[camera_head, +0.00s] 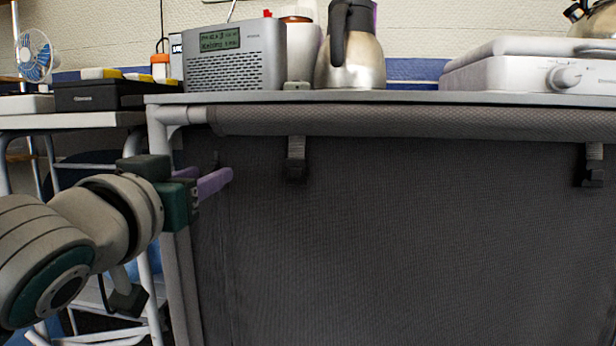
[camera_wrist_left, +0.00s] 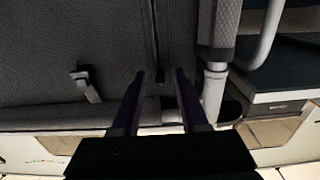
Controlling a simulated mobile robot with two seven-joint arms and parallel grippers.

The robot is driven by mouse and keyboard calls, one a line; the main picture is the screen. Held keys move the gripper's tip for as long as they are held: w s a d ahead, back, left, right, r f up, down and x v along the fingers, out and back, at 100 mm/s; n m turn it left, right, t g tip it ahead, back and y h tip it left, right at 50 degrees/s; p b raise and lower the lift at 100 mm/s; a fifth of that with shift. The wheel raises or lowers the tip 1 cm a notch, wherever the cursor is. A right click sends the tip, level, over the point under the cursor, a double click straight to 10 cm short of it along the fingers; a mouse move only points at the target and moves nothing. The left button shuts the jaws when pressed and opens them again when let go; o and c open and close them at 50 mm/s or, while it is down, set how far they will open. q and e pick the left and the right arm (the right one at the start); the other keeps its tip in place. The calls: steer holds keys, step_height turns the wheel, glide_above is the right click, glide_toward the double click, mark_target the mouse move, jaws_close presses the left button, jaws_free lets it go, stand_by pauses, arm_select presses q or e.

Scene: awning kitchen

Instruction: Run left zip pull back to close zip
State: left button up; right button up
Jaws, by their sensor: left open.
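The dark grey fabric panel (camera_head: 380,220) hangs below the counter's rolled-up cover. A dark seam that looks like the left zip runs along the panel's left side; in the left wrist view the zip line (camera_wrist_left: 155,35) leads to between my fingertips. A small dark piece (camera_head: 215,158) near the top of the seam may be the zip pull, but it is too dark to tell. My left gripper (camera_head: 220,180) is open, its purple fingers at the panel's upper left. In the left wrist view its fingertips (camera_wrist_left: 160,76) stand either side of the seam. My right gripper is out of view.
A rolled cover (camera_head: 400,121) runs under the counter top, with hanging buckled straps (camera_head: 296,158) and (camera_head: 594,165). A white frame post (camera_head: 186,285) stands left of the panel. A radio (camera_head: 235,62), a steel jug (camera_head: 350,60) and a white stove (camera_head: 530,70) stand on top.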

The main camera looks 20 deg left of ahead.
arm_select(q)
jaws_close()
stand_by(1.4)
